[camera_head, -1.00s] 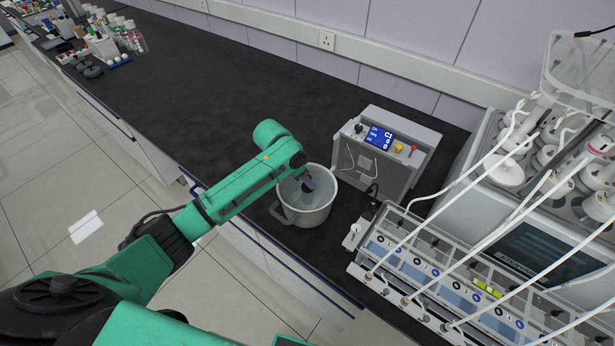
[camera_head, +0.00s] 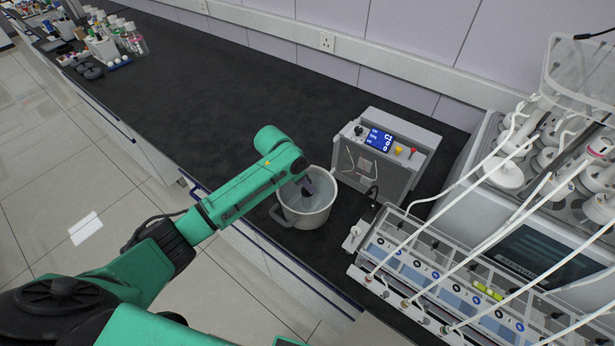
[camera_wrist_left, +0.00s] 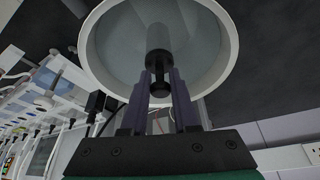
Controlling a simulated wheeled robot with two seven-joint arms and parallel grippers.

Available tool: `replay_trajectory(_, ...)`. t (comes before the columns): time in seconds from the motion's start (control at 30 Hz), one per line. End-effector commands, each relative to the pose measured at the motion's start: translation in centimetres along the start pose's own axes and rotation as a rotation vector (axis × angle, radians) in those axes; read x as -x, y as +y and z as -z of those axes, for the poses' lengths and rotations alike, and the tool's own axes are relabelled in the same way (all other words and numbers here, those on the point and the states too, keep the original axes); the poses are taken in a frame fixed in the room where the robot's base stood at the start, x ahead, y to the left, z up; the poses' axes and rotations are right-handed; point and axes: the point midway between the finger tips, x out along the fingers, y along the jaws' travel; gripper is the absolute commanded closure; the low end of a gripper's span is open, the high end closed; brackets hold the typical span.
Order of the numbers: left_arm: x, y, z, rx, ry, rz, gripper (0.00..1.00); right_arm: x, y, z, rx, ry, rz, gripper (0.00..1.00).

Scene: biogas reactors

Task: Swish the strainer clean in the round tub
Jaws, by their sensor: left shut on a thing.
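The round tub (camera_head: 312,218) is a pale grey pot with a side handle, standing on the dark bench. In the left wrist view, its pale rim (camera_wrist_left: 229,45) fills the top, with greyish contents inside. My left gripper (camera_head: 306,187) is over the tub's opening, pointing down into it. In the left wrist view, my left gripper (camera_wrist_left: 160,95) is shut on a short black handle, which I take to be the strainer's (camera_wrist_left: 158,40). My right gripper is not in view.
A grey device with a blue display (camera_head: 378,150) stands just behind the tub. A larger machine with white tubes (camera_head: 500,240) fills the right side. Bottles and small items (camera_head: 110,40) sit at the far left. The bench between is clear.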

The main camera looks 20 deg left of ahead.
Motion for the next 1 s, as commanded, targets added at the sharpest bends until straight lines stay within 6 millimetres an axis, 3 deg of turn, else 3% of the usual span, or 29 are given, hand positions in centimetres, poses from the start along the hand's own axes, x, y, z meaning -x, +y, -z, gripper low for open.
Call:
replay_trajectory(0.1, 0.9, 0.0, 0.4, -0.001, 0.002, 0.001, 1.00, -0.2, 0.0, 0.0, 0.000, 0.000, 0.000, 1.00)
replay_trajectory(0.33, 1.0, 0.0, 0.4, -0.001, 0.001, 0.001, 1.00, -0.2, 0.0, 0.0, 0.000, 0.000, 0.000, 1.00)
replay_trajectory(0.7, -2.2, 0.0, -0.9, 0.000, 0.000, 0.000, 1.00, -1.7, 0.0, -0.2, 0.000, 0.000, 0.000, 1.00)
replay_trajectory(1.0, -1.9, 0.0, -0.8, -0.001, 0.000, 0.000, 1.00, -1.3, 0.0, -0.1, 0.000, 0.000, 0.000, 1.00)
